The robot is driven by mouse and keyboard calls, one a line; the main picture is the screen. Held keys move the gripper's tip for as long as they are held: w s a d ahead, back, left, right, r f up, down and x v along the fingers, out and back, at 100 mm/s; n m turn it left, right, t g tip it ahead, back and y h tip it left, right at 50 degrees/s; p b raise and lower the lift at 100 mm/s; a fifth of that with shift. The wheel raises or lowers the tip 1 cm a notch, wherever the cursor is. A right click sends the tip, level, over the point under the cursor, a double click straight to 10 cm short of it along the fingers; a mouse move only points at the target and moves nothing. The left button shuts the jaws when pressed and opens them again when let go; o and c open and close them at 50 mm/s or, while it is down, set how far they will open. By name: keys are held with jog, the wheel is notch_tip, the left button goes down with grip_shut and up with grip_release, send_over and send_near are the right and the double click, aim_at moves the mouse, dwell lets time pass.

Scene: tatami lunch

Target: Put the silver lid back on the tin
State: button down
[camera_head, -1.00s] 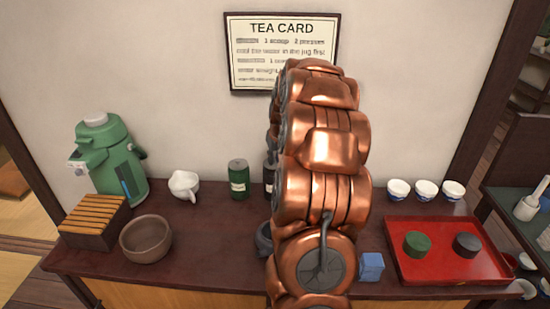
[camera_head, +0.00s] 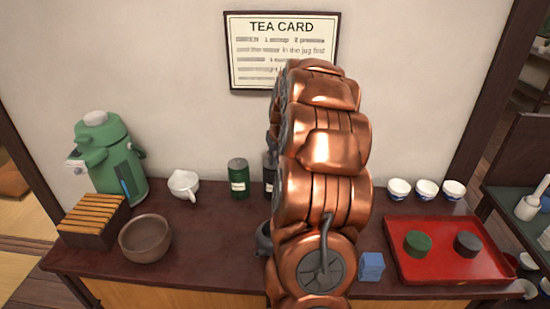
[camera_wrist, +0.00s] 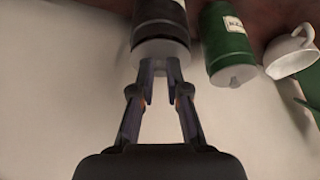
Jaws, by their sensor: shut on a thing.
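A dark tin (camera_head: 269,177) with a pale label stands at the back of the counter, partly hidden behind my arm. In the wrist view the dark tin (camera_wrist: 158,30) is at the top centre, seen inverted. The silver lid (camera_wrist: 160,52) is a grey band at the tin's top end, between my fingertips. My gripper (camera_wrist: 160,72) is shut on the lid. The lid is in line with the tin and looks to touch it; I cannot tell if it is fully seated. My gripper is hidden behind my arm in the head view.
A green tin (camera_head: 238,178) stands close left of the dark tin, with a white jug (camera_head: 184,185) beyond. A dark pot (camera_head: 264,241) is partly hidden by my arm. The wall is close behind.

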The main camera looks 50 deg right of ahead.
jog(key=shift+f, duration=0.2)
jog(key=c, duration=1.1)
grip_release()
jog(key=shift+o, duration=0.5)
jog(key=o, duration=0.3)
jog(key=shift+r, duration=0.15)
jog(key=shift+r+p, duration=0.35)
jog(key=shift+r, duration=3.05)
